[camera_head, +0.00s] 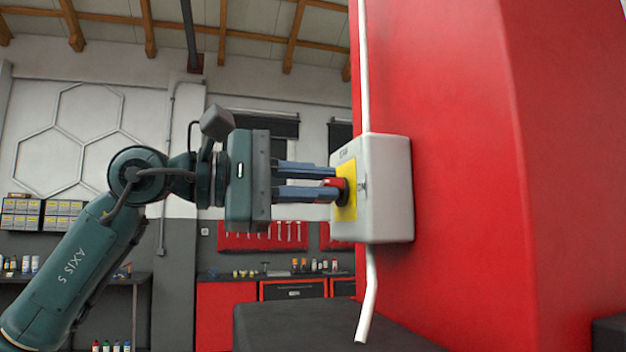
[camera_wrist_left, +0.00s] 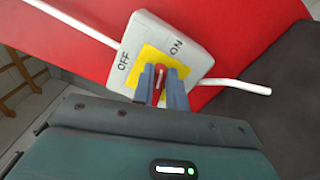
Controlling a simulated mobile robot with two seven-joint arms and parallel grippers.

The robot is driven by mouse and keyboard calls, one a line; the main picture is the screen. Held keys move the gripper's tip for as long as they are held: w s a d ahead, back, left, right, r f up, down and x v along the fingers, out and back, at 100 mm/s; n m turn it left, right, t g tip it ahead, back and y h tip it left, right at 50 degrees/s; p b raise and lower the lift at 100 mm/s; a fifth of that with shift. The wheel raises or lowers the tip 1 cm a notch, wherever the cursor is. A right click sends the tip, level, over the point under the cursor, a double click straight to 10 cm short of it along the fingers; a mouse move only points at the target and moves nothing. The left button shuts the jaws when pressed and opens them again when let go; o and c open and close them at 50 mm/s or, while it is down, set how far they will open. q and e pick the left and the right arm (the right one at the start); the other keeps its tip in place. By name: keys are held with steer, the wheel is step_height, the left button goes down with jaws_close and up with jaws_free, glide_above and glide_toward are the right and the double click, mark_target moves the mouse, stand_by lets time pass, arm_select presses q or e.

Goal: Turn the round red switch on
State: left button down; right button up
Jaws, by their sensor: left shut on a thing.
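The round red switch (camera_head: 338,184) sits on a yellow plate (camera_head: 347,205) on the front of a grey-white box (camera_head: 388,190). The box is fixed to a large red wall panel. In the left wrist view the red switch (camera_wrist_left: 158,88) shows between my fingers, and the box carries the words OFF and ON, with ON at the upper right. My left gripper (camera_head: 333,184) comes in level from the left and is shut on the switch's red handle. The fingers hide part of the switch. My right gripper is not in view.
A white conduit (camera_head: 364,70) runs up from the box and another piece runs down below it. A dark surface (camera_head: 300,325) lies below the box. A workbench (camera_head: 270,275) with tools stands in the background. The space around my left arm is clear.

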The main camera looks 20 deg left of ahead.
arm_select(q)
steer(key=shift+f+m, duration=0.2)
steer(key=shift+m, duration=0.6)
steer(key=shift+f+m, duration=0.15)
steer(key=shift+m, duration=0.65)
steer(key=c, duration=1.4)
jaws_free()
steer(key=b+v, duration=0.3)
steer(key=v, duration=1)
steer(key=shift+s, duration=0.15)
